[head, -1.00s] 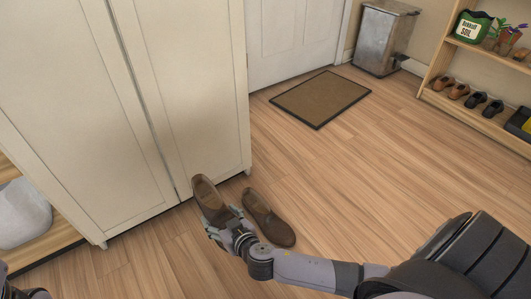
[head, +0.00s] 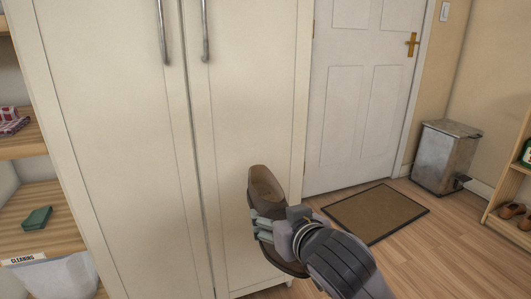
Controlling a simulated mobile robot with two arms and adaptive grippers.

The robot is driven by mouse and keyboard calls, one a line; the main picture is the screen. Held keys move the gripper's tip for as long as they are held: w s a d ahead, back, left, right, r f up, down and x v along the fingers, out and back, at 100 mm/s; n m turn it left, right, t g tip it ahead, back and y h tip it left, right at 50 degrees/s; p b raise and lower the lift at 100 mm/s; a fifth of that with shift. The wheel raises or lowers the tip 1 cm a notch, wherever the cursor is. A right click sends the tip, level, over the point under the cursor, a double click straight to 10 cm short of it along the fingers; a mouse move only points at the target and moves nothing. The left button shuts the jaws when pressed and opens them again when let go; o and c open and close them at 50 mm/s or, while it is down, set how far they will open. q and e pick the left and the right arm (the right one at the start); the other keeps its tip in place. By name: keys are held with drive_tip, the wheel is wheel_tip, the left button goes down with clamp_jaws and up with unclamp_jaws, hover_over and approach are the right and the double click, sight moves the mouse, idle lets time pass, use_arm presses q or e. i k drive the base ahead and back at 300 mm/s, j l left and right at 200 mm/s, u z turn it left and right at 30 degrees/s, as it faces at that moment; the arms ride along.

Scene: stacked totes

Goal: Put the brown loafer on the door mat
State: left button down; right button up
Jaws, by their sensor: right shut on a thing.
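My right gripper (head: 268,226) is shut on a brown loafer (head: 263,182). It holds the loafer up in front of the cabinet doors, with one end pointing up. My fingers and wrist hide the loafer's middle, and a brown part shows below them. The door mat (head: 376,212) lies flat on the floor in front of the white door, brown with a dark border. It is to the right of and beyond my right gripper, apart from the loafer. My left gripper is not in view. I cannot make out the second brown loafer as a separate thing.
A tall cream cabinet (head: 120,140) stands close at the left, its doors shut. A metal bin (head: 444,158) stands right of the door (head: 362,90). A shelf with shoes (head: 512,212) is at the right edge. Wooden floor (head: 440,255) is clear right of the mat.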

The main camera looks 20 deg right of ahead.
sight(387, 206)
drive_tip(key=l, duration=1.25)
drive_tip(key=k+l, duration=0.1)
drive_tip(key=l, duration=1.2)
drive_tip(key=i+l, duration=0.3)
drive_tip(key=l, duration=0.15)
drive_tip(key=i+l, duration=0.3)
drive_tip(key=l, duration=0.15)
drive_tip(key=i+l, duration=0.3)
drive_tip(key=l, duration=0.2)
drive_tip(key=i+l, duration=0.3)
drive_tip(key=l, duration=0.15)
drive_tip(key=i+l, duration=0.3)
drive_tip(key=l, duration=0.15)
drive_tip(key=i+l, duration=0.2)
drive_tip(key=i, duration=0.15)
drive_tip(key=i+l, duration=0.25)
drive_tip(key=i, duration=0.05)
